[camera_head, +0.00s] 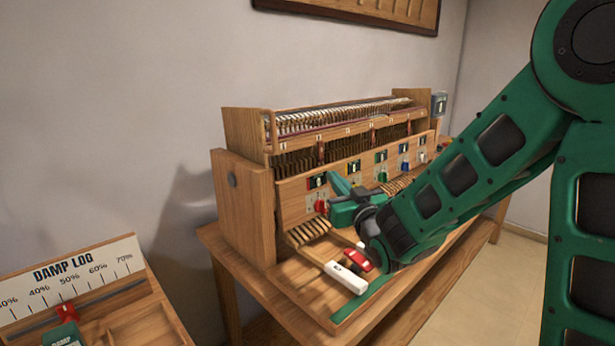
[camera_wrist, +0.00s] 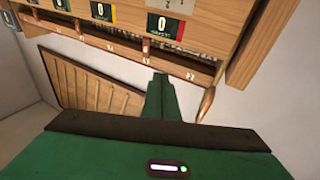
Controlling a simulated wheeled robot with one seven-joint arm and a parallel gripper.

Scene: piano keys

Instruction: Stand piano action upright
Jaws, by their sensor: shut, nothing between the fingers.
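The piano action (camera_head: 345,122) is a wooden frame with a long row of hammers along its top, set in a wooden case (camera_head: 245,205) on a table. Its frame looks roughly upright, but I cannot tell its exact tilt. My gripper (camera_head: 338,184) is in front of the case's front panel, near the red-marked counter at its left part. In the wrist view my gripper (camera_wrist: 160,85) is shut and empty, its fingers pointing towards a wooden rail (camera_wrist: 115,45) with small labels. I cannot tell whether the fingers touch the rail.
Several counters with coloured parts line the front panel. A white block (camera_head: 346,278) and a red piece (camera_head: 358,259) lie on the table (camera_head: 290,295) below my wrist. A damp log board (camera_head: 75,275) stands at lower left. A framed board (camera_head: 370,10) hangs on the wall.

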